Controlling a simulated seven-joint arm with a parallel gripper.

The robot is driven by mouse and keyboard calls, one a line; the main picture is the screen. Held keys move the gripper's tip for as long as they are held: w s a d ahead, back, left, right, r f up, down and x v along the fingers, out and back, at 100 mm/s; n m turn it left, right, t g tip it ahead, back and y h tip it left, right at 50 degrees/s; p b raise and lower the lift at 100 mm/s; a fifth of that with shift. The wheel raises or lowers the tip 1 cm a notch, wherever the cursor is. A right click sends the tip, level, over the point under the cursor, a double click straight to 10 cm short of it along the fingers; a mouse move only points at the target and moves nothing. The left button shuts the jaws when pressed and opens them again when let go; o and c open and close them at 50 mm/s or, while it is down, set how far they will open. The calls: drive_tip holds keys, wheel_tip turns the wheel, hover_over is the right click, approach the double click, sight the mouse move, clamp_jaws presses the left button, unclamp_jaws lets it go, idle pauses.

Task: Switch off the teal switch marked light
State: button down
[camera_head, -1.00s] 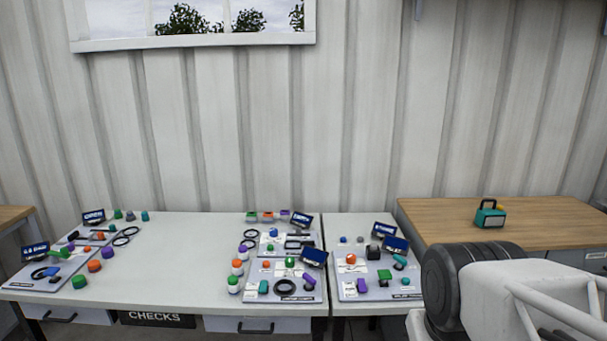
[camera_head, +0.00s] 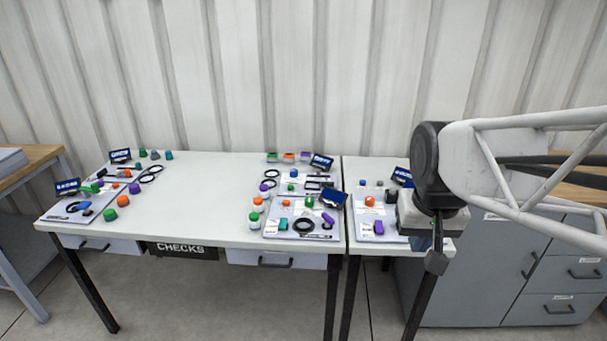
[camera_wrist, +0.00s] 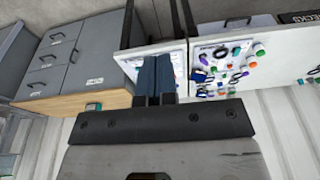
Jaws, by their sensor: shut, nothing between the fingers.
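My gripper (camera_head: 437,258) is shut and empty, pointing down over the front right of the right-hand table. In the wrist view its two dark blue fingers (camera_wrist: 155,75) lie together in front of the right-hand panel and hide much of it. I cannot read any "light" marking, so I cannot tell which teal piece is the switch. One teal block (camera_head: 283,224) sits on the near middle panel (camera_head: 270,234), left of my gripper. The right part of the right-hand panel (camera_head: 362,228) is hidden behind my gripper.
The white table (camera_head: 190,205) carries several panels with knobs, black rings and blue signs. A grey drawer cabinet (camera_head: 560,285) stands at right. The middle of the white table is clear.

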drive_tip(key=w+a, duration=0.5)
drive_tip(key=w, duration=0.7)
drive_tip(key=g, duration=0.2)
hover_over(284, 220)
wheel_tip(284, 220, down, 16)
drive_tip(key=shift+f, duration=0.25)
drive_tip(key=shift+f, duration=0.15)
wheel_tip(284, 220, down, 14)
drive_tip(key=shift+r, duration=0.15)
idle(0.4)
